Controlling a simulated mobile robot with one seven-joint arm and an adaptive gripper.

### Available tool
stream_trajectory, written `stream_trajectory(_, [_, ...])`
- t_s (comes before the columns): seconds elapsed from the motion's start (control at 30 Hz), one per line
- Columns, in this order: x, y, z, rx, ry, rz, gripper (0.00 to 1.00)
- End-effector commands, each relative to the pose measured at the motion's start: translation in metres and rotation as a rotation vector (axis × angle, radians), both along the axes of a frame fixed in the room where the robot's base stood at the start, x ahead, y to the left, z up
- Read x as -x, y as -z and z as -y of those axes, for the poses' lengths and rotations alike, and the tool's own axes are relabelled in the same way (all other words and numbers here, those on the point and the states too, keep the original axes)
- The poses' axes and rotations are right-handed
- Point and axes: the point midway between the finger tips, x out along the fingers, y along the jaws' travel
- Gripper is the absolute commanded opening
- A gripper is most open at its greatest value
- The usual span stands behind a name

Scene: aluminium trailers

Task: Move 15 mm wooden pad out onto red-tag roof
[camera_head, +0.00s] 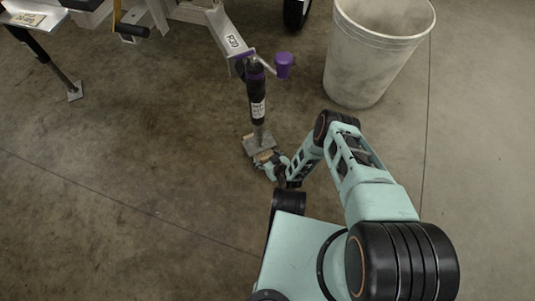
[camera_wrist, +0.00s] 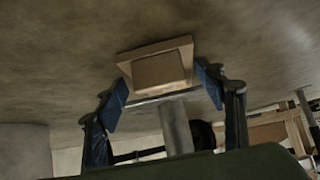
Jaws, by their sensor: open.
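A tan wooden pad (camera_wrist: 158,68) lies on the floor beneath the flat metal foot of a trailer jack. In the upside-down wrist view it appears between the floor and the thin foot plate (camera_wrist: 155,98). I cannot tell whether it is one stepped piece or two stacked. Its edge (camera_head: 264,156) also shows beside the foot in the head view. My gripper (camera_wrist: 165,93) is open, its blue fingers on either side of the pad with gaps. In the head view my gripper (camera_head: 272,166) is low at the jack foot. No red-tag roof is recognisable.
The jack (camera_head: 257,97) has a dark post and purple handle (camera_head: 284,65) under a trailer beam (camera_head: 228,36) with a label. A large whitish bin (camera_head: 368,60) stands at the upper right. Another jack foot (camera_head: 74,92) is at left.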

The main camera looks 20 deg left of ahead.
Motion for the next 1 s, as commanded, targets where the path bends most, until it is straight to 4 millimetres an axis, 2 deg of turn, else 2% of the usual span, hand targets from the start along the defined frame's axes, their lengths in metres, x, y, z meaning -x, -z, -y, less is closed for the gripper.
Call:
stream_trajectory(0.57, [0.0055, 0.0061, 0.0003, 0.000, 0.000, 0.000, 0.63])
stream_trajectory(1.0, [0.0055, 0.0061, 0.0003, 0.000, 0.000, 0.000, 0.14])
